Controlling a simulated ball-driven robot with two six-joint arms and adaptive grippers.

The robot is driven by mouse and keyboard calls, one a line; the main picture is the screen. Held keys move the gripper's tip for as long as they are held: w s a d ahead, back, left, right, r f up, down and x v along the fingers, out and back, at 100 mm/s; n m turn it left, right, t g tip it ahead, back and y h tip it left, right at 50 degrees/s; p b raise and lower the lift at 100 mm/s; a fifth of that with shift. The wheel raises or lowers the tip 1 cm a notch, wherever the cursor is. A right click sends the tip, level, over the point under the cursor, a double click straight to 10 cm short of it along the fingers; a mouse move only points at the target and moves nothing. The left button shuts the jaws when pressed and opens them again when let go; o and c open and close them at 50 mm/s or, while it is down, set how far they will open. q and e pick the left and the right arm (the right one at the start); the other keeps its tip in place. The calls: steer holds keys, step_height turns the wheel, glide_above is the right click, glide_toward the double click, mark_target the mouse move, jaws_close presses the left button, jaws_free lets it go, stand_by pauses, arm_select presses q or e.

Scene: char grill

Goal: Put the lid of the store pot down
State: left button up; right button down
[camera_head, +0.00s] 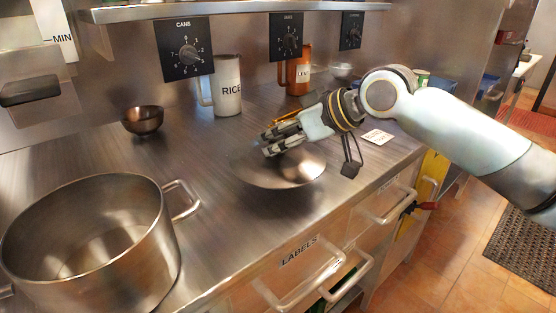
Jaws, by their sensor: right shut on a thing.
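The large steel pot (90,255) stands open at the lower left, with its inside bare to view. The round steel lid (295,172) is to the right of the pot, level and at or just above the counter. I cannot tell whether its rim touches the counter. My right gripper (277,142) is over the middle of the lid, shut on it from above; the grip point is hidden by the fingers. My left gripper is not in view.
A small bowl (143,120), a white RICE mug (226,88) and an orange mug (298,75) stand behind. A small card (377,137) lies right of the lid. The counter (215,215) is clear between pot and lid. Drawers (300,262) face the front.

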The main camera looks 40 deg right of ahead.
mark_target(280, 154)
steer(key=shift+f, duration=1.85)
steer(key=shift+f, duration=0.1)
steer(key=c, duration=1)
jaws_free()
